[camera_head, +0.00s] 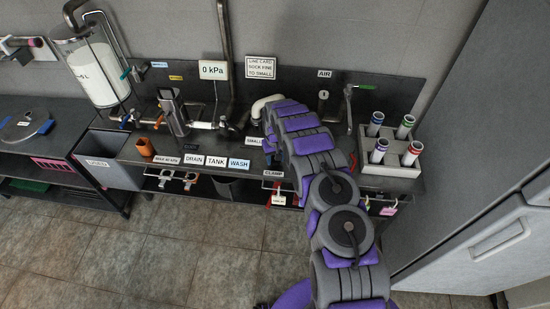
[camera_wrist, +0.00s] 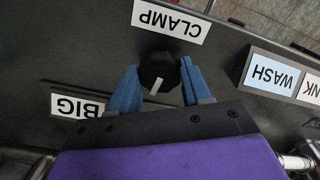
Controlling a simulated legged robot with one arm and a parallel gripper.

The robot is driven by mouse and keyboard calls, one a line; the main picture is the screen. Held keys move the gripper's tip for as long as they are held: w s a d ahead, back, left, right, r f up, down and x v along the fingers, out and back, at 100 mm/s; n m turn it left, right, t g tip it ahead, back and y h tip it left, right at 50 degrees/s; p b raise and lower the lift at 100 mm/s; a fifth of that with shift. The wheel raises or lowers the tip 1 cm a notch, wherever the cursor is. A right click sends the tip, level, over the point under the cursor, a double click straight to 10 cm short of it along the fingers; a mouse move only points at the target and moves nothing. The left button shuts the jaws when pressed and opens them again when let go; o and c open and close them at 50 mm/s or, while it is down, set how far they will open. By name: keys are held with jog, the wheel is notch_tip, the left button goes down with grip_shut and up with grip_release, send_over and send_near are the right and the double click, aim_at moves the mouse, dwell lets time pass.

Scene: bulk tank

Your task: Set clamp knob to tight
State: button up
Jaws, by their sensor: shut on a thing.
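In the wrist view, a round black knob (camera_wrist: 158,70) with a white pointer mark sits on the dark panel next to the CLAMP label (camera_wrist: 172,20). The mark lies towards the gripper side of the knob. My gripper (camera_wrist: 158,80) has its two blue fingers on either side of the knob and is shut on it. In the head view, my purple and grey arm reaches over the bench and hides the knob and gripper. The CLAMP label (camera_head: 273,173) shows at the bench's front edge, left of my arm.
A BIG label (camera_wrist: 77,106) and a WASH label (camera_wrist: 270,75) lie near the knob. A rack (camera_head: 390,154) with several tubes stands right of my arm. A glass tank (camera_head: 92,68), a 0 kPa display (camera_head: 213,70) and an orange cup (camera_head: 145,147) are on the left.

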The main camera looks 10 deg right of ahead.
jog(key=o, duration=0.6)
jog(key=shift+w+r, duration=0.15)
jog(key=shift+w, duration=0.05)
jog(key=o, duration=0.5)
jog(key=shift+s, duration=0.1)
jog(key=shift+r+p, duration=0.6)
jog(key=shift+r, duration=7.9)
jog(key=shift+r, duration=0.1)
